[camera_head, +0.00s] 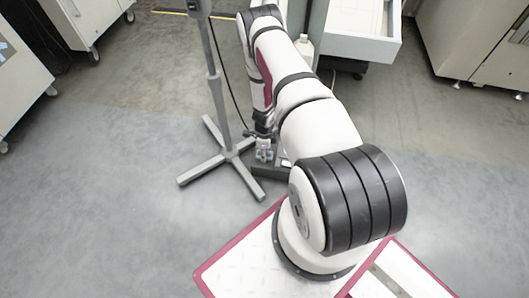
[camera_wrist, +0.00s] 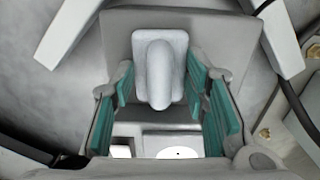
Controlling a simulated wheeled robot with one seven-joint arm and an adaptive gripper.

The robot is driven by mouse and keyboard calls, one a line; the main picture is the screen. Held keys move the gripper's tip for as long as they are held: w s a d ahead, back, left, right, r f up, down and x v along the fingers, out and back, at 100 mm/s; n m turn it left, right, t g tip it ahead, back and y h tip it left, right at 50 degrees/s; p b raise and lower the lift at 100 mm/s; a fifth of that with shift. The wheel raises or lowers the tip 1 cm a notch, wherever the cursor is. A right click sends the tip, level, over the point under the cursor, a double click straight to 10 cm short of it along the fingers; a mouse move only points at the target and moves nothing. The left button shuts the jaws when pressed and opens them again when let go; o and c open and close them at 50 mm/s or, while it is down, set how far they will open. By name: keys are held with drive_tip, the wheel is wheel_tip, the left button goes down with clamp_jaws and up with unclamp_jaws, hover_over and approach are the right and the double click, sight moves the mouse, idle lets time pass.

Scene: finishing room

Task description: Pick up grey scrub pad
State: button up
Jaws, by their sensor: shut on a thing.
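The grey scrub pad (camera_wrist: 160,68) is a light grey block with a rounded raised grip, upright in the middle of the wrist view. My gripper (camera_wrist: 160,85) has teal-lined fingers on both sides of it and is shut on it. The left finger pad lies close to its left edge and the right one close to its right edge. In the head view my gripper (camera_head: 264,152) is low beside the stand's foot, and the pad is too small there to make out clearly.
A grey pole stand (camera_head: 216,85) with a crossed foot is just left of my gripper. A dark flat base (camera_head: 270,171) lies under it.

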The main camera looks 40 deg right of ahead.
drive_tip(key=shift+r, duration=0.55)
wheel_tip(320, 180, up, 2)
drive_tip(key=shift+w+r+p, duration=0.1)
drive_tip(key=shift+r+p, duration=0.05)
drive_tip(key=shift+p, duration=0.8)
drive_tip(key=s+a+r+p, duration=0.1)
drive_tip(key=s+a+p, duration=0.4)
drive_tip(key=s, duration=0.9)
drive_tip(key=a, duration=0.3)
